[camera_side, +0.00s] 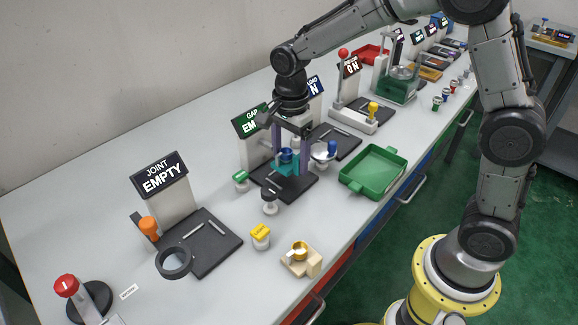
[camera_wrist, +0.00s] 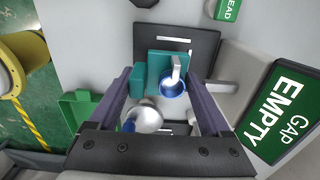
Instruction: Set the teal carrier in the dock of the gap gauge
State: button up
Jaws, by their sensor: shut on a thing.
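The teal carrier (camera_side: 284,169) is between the purple fingers of my gripper (camera_side: 290,163), which is shut on it, and it holds a blue ring-like part (camera_side: 286,155). The carrier is over the black dock plate (camera_side: 268,182) of the gap gauge, whose green sign (camera_side: 250,121) reads EMPTY. In the wrist view the carrier (camera_wrist: 153,66) lies between the fingers, with the black plate (camera_wrist: 205,42) beneath. I cannot tell whether the carrier touches the plate. The fingers hide part of the carrier.
A green tray (camera_side: 373,172) stands to the right. The joint station (camera_side: 205,245) is at front left.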

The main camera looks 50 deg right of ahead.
aim_at(290, 162)
jog(key=shift+w+f, duration=0.2)
jog(key=shift+f, duration=1.6)
jog(key=shift+f, duration=0.25)
jog(key=shift+f, duration=0.25)
jog(key=o, duration=1.3)
jog(key=shift+s+f, duration=0.1)
notch_tip(290, 162, up, 13)
jog(key=shift+r, duration=0.1)
jog(key=s+d+n+t, duration=0.1)
jog(key=s+n+t, duration=0.1)
jog(key=s+n, duration=0.4)
jog(key=s+d+r+n+t, duration=0.1)
jog(key=s+d+n, duration=0.1)
jog(key=s+n, duration=0.4)
jog(key=s+d+r+n+t, duration=0.1)
jog(key=s+d+n+t, duration=0.1)
jog(key=s+n, duration=0.4)
jog(key=shift+s+d+t, duration=0.15)
jog(key=shift+s, duration=1.15)
jog(key=shift+s+d+t, duration=0.1)
jog(key=shift+s+t, duration=0.05)
jog(key=shift+s, duration=1.1)
